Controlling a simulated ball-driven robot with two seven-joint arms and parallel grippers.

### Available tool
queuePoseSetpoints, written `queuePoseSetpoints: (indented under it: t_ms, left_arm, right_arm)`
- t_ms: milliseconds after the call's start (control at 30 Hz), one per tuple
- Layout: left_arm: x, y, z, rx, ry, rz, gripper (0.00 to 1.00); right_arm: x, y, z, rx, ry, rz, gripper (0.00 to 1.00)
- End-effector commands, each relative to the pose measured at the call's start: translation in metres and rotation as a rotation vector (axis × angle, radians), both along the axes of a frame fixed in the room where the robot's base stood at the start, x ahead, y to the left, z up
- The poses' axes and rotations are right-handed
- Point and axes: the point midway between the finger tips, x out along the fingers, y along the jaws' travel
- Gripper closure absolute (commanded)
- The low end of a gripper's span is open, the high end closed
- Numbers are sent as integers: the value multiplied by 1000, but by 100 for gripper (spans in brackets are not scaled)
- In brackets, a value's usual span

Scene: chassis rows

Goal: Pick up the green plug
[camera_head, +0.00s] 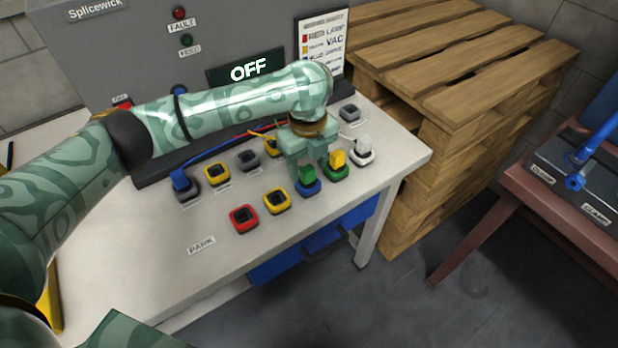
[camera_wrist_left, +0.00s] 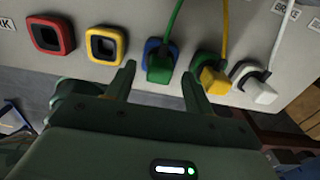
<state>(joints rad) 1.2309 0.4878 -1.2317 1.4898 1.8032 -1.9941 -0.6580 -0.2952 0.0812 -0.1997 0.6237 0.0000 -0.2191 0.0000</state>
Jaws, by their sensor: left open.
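The green plug (camera_head: 307,175) sits in a blue-rimmed socket (camera_head: 310,189) in the front row on the table. In the left wrist view the green plug (camera_wrist_left: 160,70) has a green cable running up from it. My left gripper (camera_head: 308,163) is open and points down over this plug. In the wrist view its two fingertips (camera_wrist_left: 159,73) lie on either side of the plug, with a gap on each side. I cannot tell how far down the fingers reach. My right gripper is in neither view.
A yellow plug (camera_head: 338,158) in a green socket stands close to the right of the gripper, with a white plug (camera_head: 364,147) beyond. Empty yellow (camera_head: 277,202) and red (camera_head: 243,220) sockets lie to the left. A grey panel with an OFF display (camera_head: 247,70) stands behind.

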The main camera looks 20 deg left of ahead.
Motion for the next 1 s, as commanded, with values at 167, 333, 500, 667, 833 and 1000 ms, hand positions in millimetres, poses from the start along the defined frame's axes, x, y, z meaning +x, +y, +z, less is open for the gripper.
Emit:
queuePoseSetpoints:
  t_ms: [167,333,500,667,833,1000]
  left_arm:
    - [0,0,-26,0,2,0,47]
    - [0,0,-22,0,-1,0,47]
    - [0,0,-22,1,-1,0,95]
    - [0,0,-22,1,-1,0,96]
    - [0,1,-20,2,-1,0,96]
    - [0,0,-3,1,-5,1,96]
  right_arm:
    - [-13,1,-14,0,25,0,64]
    - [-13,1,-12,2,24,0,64]
    - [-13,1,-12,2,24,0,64]
    - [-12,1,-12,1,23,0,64]
    - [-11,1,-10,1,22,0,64]
    - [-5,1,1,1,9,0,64]
